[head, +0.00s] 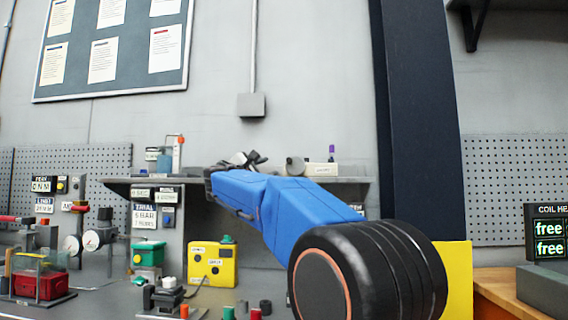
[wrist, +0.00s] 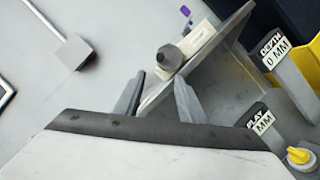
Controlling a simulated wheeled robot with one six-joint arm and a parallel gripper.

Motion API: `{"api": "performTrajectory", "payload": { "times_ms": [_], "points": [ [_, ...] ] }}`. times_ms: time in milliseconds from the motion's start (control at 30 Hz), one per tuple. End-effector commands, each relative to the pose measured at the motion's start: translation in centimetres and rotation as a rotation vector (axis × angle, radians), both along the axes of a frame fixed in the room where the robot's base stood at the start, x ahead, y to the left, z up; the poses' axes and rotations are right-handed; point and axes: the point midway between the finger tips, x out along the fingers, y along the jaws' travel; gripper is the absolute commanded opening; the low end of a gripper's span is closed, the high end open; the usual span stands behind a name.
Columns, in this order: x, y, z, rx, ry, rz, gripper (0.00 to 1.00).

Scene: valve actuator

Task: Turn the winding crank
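My gripper (wrist: 159,76) is open in the wrist view, its two fingers apart with nothing held between them. In the head view my gripper (head: 243,160) is small and dark at the end of my blue arm, in front of the grey shelf. Beyond the fingertips, a dark grey rounded knob (wrist: 170,57) sits beside a cream labelled block (wrist: 199,37). The same knob (head: 294,166) and block (head: 321,169) show on the shelf in the head view. I cannot clearly identify the winding crank in either view.
The grey shelf (head: 351,180) lies behind my gripper. Below it are a yellow box (head: 212,264), a green-topped device (head: 148,254) and several small parts. A red box (head: 41,285) stands far left. The wrist view shows DEPTH (wrist: 285,60) and PLAY (wrist: 262,122) signs and a yellow knob (wrist: 299,155).

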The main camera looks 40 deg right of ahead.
Motion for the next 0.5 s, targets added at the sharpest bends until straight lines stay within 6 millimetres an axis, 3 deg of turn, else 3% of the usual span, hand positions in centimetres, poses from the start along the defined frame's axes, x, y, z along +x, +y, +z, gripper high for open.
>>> {"api": "performTrajectory", "payload": {
  "times_ms": [500],
  "points": [
    [3.0,-7.4,1.8,0.002,-0.003,-0.001,0.37]
  ]
}}
